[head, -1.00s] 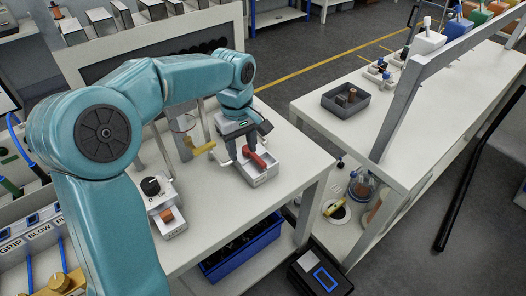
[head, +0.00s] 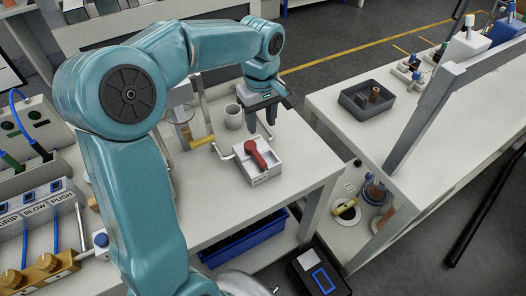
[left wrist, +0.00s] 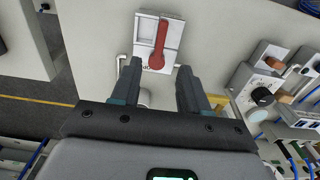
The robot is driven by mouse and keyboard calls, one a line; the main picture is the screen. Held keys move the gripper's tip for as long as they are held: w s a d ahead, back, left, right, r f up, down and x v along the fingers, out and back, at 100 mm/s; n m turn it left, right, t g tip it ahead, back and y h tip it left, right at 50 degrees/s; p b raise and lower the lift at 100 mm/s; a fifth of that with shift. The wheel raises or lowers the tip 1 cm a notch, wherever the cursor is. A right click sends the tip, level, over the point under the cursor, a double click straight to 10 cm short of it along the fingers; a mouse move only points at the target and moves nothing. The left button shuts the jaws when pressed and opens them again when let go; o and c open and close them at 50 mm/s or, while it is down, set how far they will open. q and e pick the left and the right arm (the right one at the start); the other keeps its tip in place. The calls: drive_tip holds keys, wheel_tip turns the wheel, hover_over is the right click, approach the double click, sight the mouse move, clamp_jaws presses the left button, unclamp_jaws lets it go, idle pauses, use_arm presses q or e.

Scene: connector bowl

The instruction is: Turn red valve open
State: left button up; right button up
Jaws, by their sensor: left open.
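The red valve handle (head: 256,153) sits on a white box (head: 262,178) with a label on its front edge, on the white workbench. The handle slants across the box's top, its free end toward the labelled edge. My left gripper (head: 262,124) is open and empty, just behind and above the box, apart from the handle. The label there is partly readable. My right gripper is not in view.
A white mug (head: 233,117) stands behind the box, and a yellow part (head: 203,142) is to its left. A blue bin (head: 245,240) sits below the bench. A grey tray (head: 367,100) is on the right-hand bench. The bench right of the box is clear.

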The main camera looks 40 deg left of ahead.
sight(260, 158)
use_arm(q)
drive_tip(key=f, duration=0.8)
drive_tip(key=f+p, duration=0.1)
drive_tip(key=f, duration=0.3)
drive_tip(key=shift+s+a+f, duration=0.15)
drive_tip(key=shift+s+f, duration=0.15)
drive_tip(key=shift+s, duration=0.05)
drive_tip(key=shift+w+f, duration=0.2)
drive_tip(key=shift+f, duration=0.4)
drive_tip(key=shift+s, duration=0.1)
drive_tip(key=c, duration=0.4)
clamp_jaws()
